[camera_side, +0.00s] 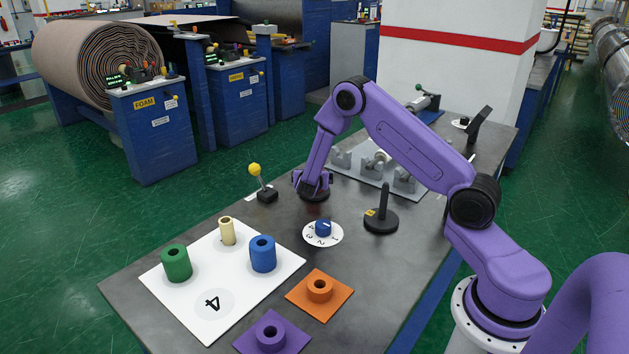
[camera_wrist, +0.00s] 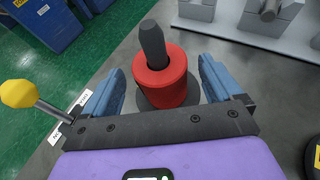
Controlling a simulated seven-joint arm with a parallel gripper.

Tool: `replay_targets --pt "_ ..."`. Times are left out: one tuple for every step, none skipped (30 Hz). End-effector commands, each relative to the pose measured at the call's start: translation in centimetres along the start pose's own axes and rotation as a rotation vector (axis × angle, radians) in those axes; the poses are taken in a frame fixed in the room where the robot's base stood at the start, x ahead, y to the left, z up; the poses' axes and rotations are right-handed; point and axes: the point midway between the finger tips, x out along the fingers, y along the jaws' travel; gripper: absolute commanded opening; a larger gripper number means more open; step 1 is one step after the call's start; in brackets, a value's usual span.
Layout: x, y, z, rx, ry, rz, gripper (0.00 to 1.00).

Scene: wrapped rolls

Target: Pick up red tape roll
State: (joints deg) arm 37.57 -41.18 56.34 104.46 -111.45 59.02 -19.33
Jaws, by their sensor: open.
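The red tape roll (camera_wrist: 165,86) sits around a dark upright post (camera_wrist: 152,42) on a round dark base (camera_wrist: 140,103) in the wrist view. My gripper (camera_wrist: 160,78) has its blue fingers on either side of the roll. They are open, with a narrow gap visible at each side, so the roll is not clamped. In the side view my gripper (camera_side: 313,188) points down at the table's far left edge, and I cannot make out the roll there.
A yellow-knobbed lever (camera_side: 255,172) stands close left of my gripper. A numbered dial (camera_side: 323,232), a black post stand (camera_side: 381,218) and a grey fixture plate (camera_side: 352,174) are nearby. A white board (camera_side: 255,294) holds green, cream and blue rolls. Orange (camera_side: 320,310) and purple mats lie in front.

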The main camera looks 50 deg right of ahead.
Motion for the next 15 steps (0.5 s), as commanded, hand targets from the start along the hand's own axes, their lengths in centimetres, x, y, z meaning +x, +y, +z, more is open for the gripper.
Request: replay_targets --pt "0.9 -0.2 0.1 0.002 -0.001 -0.004 0.92" --pt "1.4 -0.2 0.1 0.002 -0.001 -0.004 0.92" --pt "1.9 -0.2 0.2 0.001 -0.001 -0.004 0.92" --pt "2.3 -0.1 0.2 0.002 -0.001 -0.003 0.92" --pt "2.7 -0.1 0.2 0.001 0.000 -0.003 0.92" --pt "3.1 -0.1 0.2 0.001 0.000 -0.003 0.92" --pt "3.4 -0.2 0.2 0.001 0.000 -0.003 0.92" --pt "3.6 -0.2 0.2 0.001 0.000 -0.003 0.92" --pt "3.8 -0.1 0.2 0.000 -0.001 -0.003 0.92" --pt "3.9 -0.1 0.2 0.000 -0.001 -0.002 0.92" --pt "4.0 -0.1 0.2 0.000 -0.001 -0.002 0.92" --pt "4.0 -0.1 0.2 -0.001 0.000 -0.002 0.92" --pt "4.0 -0.1 0.2 -0.001 0.000 -0.002 0.92" --pt "4.0 -0.1 0.2 -0.001 0.000 -0.002 0.92" --pt "4.0 -0.1 0.2 -0.001 0.000 -0.002 0.92"
